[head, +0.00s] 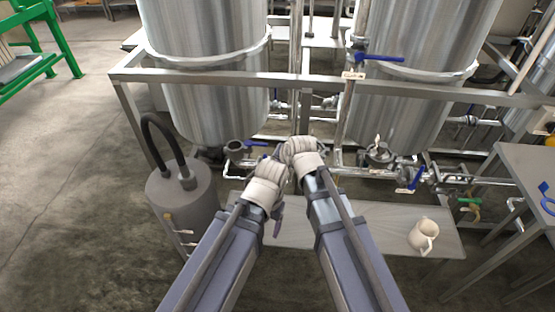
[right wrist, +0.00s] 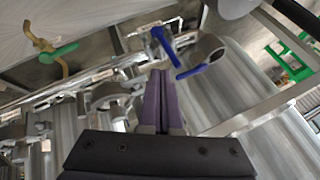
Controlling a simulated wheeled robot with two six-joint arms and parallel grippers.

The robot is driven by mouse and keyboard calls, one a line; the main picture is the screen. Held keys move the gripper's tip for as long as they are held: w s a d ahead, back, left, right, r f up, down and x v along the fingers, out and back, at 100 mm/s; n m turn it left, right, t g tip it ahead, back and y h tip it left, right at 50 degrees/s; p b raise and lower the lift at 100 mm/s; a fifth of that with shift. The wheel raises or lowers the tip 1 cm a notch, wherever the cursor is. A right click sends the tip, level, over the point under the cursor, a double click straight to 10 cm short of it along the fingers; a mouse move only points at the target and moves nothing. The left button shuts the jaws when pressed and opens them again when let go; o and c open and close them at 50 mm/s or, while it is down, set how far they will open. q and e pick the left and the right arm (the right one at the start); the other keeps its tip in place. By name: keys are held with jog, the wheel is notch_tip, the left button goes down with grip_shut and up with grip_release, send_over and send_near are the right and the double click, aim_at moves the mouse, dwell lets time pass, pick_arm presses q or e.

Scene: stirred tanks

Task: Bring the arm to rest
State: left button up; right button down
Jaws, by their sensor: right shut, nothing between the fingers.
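My two arms come in from the bottom of the head view, and their pale wrists meet near the middle, in front of the tank frame. My right gripper (right wrist: 160,105) shows in the right wrist view with its purple fingers together and nothing between them. In the head view the right fingers cannot be made out behind the wrist. A small purple tip hangs below the left wrist, probably part of my left gripper (head: 278,220). Its jaws are too small and hidden to read.
Two steel tanks (head: 205,90) (head: 395,110) stand behind a metal frame rail (head: 250,77). Valves with blue levers (head: 380,58) (head: 410,180) sit on the pipes. A cream jug (head: 423,235) stands on the low bench (head: 385,238). A grey cylinder (head: 185,205) with black hoses is at left.

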jog(key=s+d+f+n+g+h, duration=0.2)
jog(key=s+d+g, duration=0.1)
jog(key=s+d, duration=0.6)
jog(key=s+d+f+n+g+h, duration=0.1)
jog(key=s+d+f+n+g, duration=0.15)
jog(key=s+d, duration=0.6)
jog(key=s+a+r+n+g+h+p, duration=0.1)
jog(key=s+a+r+n+p, duration=0.1)
jog(key=a, duration=0.7)
jog(key=shift+s+r+n, duration=0.4)
jog(key=shift+s+n, duration=0.25)
jog(key=shift+s, duration=0.2)
jog(key=shift+g, duration=0.25)
